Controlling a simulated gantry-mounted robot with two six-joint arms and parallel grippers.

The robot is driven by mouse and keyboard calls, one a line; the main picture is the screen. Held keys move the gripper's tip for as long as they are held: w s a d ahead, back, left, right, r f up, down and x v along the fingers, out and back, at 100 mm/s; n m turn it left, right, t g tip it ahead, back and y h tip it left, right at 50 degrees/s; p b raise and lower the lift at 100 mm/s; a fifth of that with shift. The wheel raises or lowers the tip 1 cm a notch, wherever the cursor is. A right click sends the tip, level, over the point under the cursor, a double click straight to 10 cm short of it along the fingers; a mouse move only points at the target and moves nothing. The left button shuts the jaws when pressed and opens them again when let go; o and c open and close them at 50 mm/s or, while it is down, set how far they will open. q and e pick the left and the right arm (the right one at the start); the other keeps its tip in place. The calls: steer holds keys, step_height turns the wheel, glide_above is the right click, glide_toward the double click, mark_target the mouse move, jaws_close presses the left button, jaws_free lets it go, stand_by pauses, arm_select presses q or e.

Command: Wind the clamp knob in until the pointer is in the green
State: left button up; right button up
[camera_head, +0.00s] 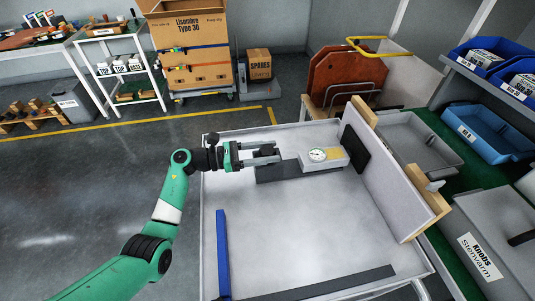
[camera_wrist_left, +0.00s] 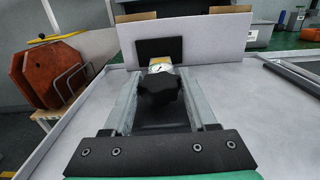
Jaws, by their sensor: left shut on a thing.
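The black clamp knob (camera_head: 265,150) is at the left end of a grey clamp body (camera_head: 335,160) on the white-topped table. In the left wrist view, the lobed knob (camera_wrist_left: 160,88) sits between the two fingers. My left gripper (camera_head: 260,156) comes from the left and is shut on the knob. A round white gauge (camera_head: 317,155) is on top of the clamp. The gauge also shows just beyond the knob in the wrist view (camera_wrist_left: 159,67), partly covered by it. The pointer's place against any green band is too small to tell. My right gripper is out of view.
A black plate (camera_head: 355,149) is against the upright white panel (camera_head: 388,180) beyond the clamp. A blue strip (camera_head: 223,255) and a dark bar (camera_head: 330,284) lie on the table. The middle of the table is clear. Blue bins (camera_head: 490,135) stand at the right.

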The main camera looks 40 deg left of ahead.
arm_select(q)
steer(key=o, duration=1.4)
steer(key=shift+c, duration=0.2)
steer(key=shift+s+a, duration=0.25)
steer(key=shift+s, duration=0.05)
steer(key=p+v, duration=0.3)
steer(key=v, duration=0.8)
steer(key=shift+d, duration=0.1)
